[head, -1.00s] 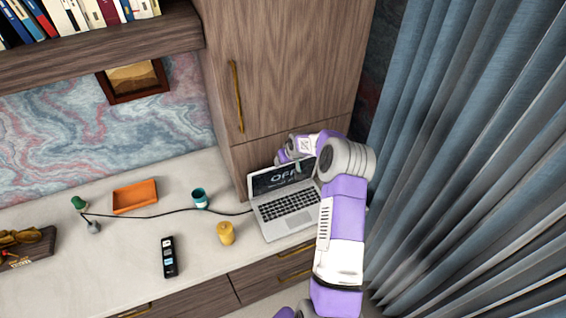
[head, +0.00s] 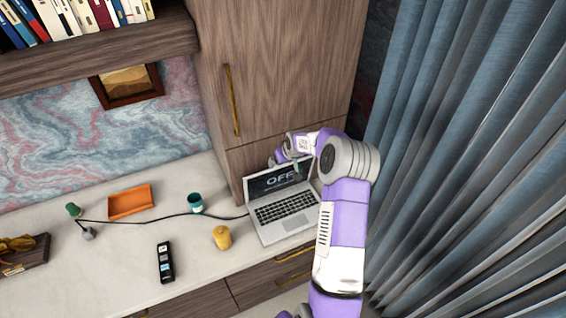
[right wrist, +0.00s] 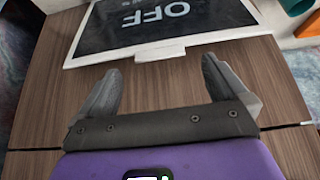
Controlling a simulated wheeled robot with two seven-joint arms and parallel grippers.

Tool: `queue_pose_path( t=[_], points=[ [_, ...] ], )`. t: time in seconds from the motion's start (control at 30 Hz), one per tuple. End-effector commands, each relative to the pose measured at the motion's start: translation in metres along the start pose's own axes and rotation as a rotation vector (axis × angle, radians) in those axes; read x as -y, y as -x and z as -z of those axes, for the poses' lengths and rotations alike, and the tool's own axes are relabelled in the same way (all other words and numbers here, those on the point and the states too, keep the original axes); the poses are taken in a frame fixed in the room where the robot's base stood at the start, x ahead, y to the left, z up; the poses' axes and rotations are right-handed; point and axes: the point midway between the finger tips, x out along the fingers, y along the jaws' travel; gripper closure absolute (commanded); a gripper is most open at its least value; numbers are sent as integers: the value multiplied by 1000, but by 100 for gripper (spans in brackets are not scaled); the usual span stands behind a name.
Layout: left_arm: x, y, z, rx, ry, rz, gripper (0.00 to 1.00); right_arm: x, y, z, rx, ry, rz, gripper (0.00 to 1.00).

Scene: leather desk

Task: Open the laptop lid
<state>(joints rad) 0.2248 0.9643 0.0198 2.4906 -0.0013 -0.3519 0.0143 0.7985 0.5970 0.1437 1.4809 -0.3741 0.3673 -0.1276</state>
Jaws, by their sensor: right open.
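The silver laptop (head: 285,222) stands open on the desk below the tall cabinet, its keyboard showing. Its lid is raised, and the dark screen (head: 262,184) reads "OFF". In the right wrist view the screen (right wrist: 112,27) appears upside down, with the lid's pale top edge towards my fingers. My right gripper (head: 283,164) is at the lid's top edge, partly in front of the screen's upper right. In the right wrist view its fingers (right wrist: 161,68) are spread apart with nothing between them. I cannot tell whether they touch the lid. My left gripper is out of view.
A yellow cup (head: 222,238) and a teal cup (head: 195,203) stand left of the laptop. A black cable (head: 150,218) runs left across the desk. An orange tray (head: 130,202) and a black remote (head: 165,262) lie further left. A blue curtain (head: 460,150) hangs on the right.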

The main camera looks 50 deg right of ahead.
Motion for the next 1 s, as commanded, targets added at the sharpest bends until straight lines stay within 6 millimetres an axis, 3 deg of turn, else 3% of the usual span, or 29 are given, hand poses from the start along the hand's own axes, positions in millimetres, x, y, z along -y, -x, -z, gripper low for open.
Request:
queue_pose_path(
  t=[0.1,0.3,1.0],
  points=[
    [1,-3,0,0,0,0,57,0,20,1,-4,0,-1,0],
    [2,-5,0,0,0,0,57,0,40,1,-3,-1,0,0],
    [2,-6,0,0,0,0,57,4,39,-2,1,0,7,0]
  ],
)
